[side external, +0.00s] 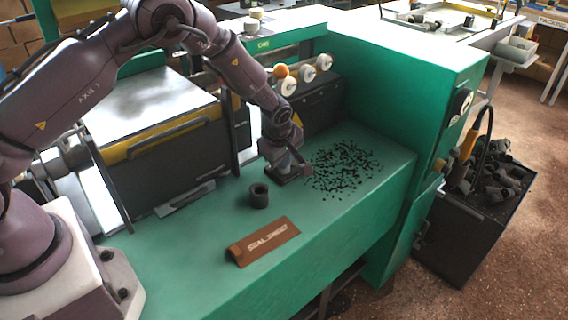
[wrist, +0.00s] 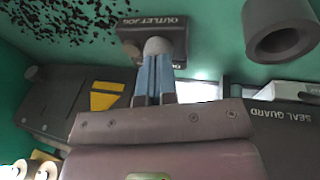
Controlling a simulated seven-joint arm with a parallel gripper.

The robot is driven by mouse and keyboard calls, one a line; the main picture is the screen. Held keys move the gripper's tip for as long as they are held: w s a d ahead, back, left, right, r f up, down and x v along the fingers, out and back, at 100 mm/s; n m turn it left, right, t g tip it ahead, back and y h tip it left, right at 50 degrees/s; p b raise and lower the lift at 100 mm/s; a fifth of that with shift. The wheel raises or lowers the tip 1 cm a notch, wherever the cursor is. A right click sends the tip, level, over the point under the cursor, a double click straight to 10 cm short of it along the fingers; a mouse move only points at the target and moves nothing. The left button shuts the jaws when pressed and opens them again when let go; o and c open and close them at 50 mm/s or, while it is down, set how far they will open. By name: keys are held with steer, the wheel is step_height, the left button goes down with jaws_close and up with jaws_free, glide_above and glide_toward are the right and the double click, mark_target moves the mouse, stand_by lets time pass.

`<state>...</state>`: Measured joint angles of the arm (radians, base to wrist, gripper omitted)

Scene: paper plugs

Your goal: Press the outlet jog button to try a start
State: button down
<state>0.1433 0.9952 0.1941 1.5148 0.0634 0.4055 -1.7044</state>
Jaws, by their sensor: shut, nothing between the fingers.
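The outlet jog box (wrist: 130,28) is a small dark box with "OUTLET JOG" lettering, at the top middle of the wrist view. A pale grey round button (wrist: 157,46) shows on it, right at the fingertips. My gripper (wrist: 154,62) has its blue fingers together with nothing between them, pointing at the button. I cannot tell whether they touch it. In the side view my gripper (side external: 285,166) is low over the box (side external: 297,177) on the green bench, and hides most of the button.
Black crumbs (side external: 342,168) are scattered right of the box. A green cabinet (side external: 400,90) rises behind right. The bench's front right is clear.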

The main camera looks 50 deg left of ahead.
steer(key=shift+f, duration=0.55)
stand_by(0.4)
steer(key=shift+r, duration=1.1)
steer(key=shift+r, duration=1.5)
